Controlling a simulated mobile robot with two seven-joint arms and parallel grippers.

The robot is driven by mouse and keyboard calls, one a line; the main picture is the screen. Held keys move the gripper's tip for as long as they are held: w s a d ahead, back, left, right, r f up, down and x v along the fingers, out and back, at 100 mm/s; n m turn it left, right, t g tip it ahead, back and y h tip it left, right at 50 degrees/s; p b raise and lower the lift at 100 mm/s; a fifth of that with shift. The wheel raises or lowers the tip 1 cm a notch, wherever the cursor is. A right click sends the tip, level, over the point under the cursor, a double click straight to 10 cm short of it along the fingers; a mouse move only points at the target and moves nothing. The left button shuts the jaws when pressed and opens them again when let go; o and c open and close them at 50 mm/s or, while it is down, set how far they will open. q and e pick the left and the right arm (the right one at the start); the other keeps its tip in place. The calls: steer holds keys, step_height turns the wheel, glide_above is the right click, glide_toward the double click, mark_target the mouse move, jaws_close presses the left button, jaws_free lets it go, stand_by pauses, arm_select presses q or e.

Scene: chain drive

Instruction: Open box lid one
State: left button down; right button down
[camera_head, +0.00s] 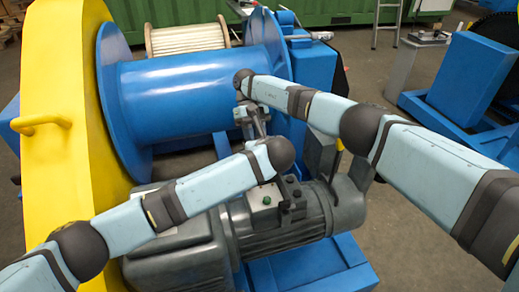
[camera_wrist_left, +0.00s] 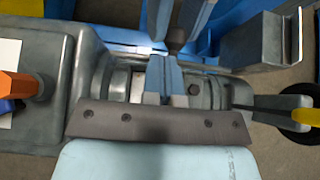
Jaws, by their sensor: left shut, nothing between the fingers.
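The grey motor (camera_head: 285,232) has a grey control box (camera_head: 262,197) with a green button on top of it. I cannot tell for certain which part is box lid one; no lid stands visibly raised. My left gripper shows in the left wrist view (camera_wrist_left: 165,88), its light blue fingers shut with nothing between them, over grey machine housing. In the head view its fingers cannot be made out clearly near the arm's dark end joint. My right arm ends in front of the blue drum, with its gripper (camera_head: 246,115) pointing down; its fingers are too small to read.
A large blue drum (camera_head: 170,95) stands behind the arms, beside a yellow housing (camera_head: 60,120) with a handle. In the left wrist view an orange knob (camera_wrist_left: 18,85) is at the left and a yellow part (camera_wrist_left: 306,117) at the right.

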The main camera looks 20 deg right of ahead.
arm_select(q)
steer(key=shift+w+a+r, duration=0.1)
steer(key=shift+w+a, duration=0.05)
steer(key=shift+w, duration=0.45)
arm_select(e)
steer(key=shift+d+f, duration=0.35)
steer(key=shift+d, duration=0.05)
steer(key=c, duration=1.2)
jaws_free()
steer(key=o, duration=0.3)
steer(key=shift+d, duration=0.15)
arm_select(q)
steer(key=shift+d, duration=0.2)
steer(key=shift+s+f, duration=0.1)
steer(key=shift+f, duration=0.1)
arm_select(e)
steer(key=shift+a+r, duration=0.15)
steer(key=shift+a, duration=0.1)
steer(key=shift+a, duration=0.1)
